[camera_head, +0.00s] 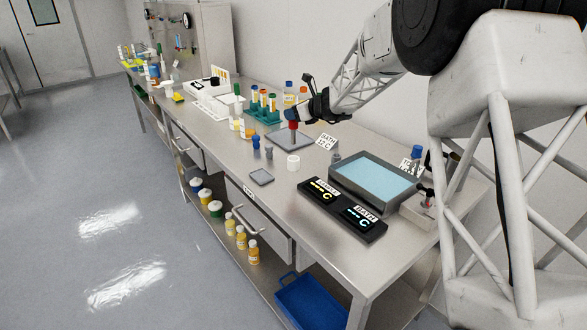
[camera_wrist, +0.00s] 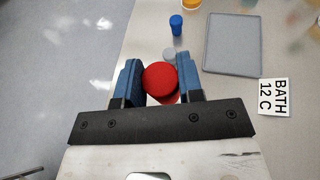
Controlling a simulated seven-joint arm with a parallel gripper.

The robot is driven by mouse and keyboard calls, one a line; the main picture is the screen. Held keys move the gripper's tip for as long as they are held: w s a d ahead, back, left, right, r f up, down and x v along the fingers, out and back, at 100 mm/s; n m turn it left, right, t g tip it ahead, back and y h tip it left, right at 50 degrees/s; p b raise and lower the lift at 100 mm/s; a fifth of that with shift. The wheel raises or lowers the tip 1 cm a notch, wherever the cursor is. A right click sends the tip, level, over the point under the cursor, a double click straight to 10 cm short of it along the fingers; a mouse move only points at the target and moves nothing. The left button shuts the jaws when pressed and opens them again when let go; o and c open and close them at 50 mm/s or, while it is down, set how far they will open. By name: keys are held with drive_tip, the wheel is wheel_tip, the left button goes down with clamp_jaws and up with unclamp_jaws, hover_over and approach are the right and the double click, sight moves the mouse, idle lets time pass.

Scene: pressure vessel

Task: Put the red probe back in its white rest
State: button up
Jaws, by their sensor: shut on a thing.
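The red probe (camera_head: 293,126) is upright in my gripper (camera_head: 295,119), above the bench in the head view. In the wrist view its round red top (camera_wrist: 160,77) sits between the two blue fingers of my gripper (camera_wrist: 156,80), which are shut on it. The white rest (camera_head: 293,162) is a short round cup on the bench, nearer the camera and below the probe in the head view. The probe is apart from it. I cannot make the rest out in the wrist view; my gripper may hide it.
A grey pad (camera_head: 287,140) lies behind the rest. Blue and grey small pieces (camera_head: 256,142) (camera_head: 269,153) stand left of it. A BATH 12 C sign (camera_head: 326,142), the water bath (camera_head: 372,181) and a black display (camera_head: 342,209) are to the right. A small grey tile (camera_head: 262,177) lies in front.

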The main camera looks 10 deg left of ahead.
sight(294, 138)
drive_tip(key=shift+f, duration=2.6)
drive_tip(key=shift+f, duration=2.5)
drive_tip(key=o, duration=1)
drive_tip(key=v, duration=1.2)
drive_tip(key=shift+d, duration=0.1)
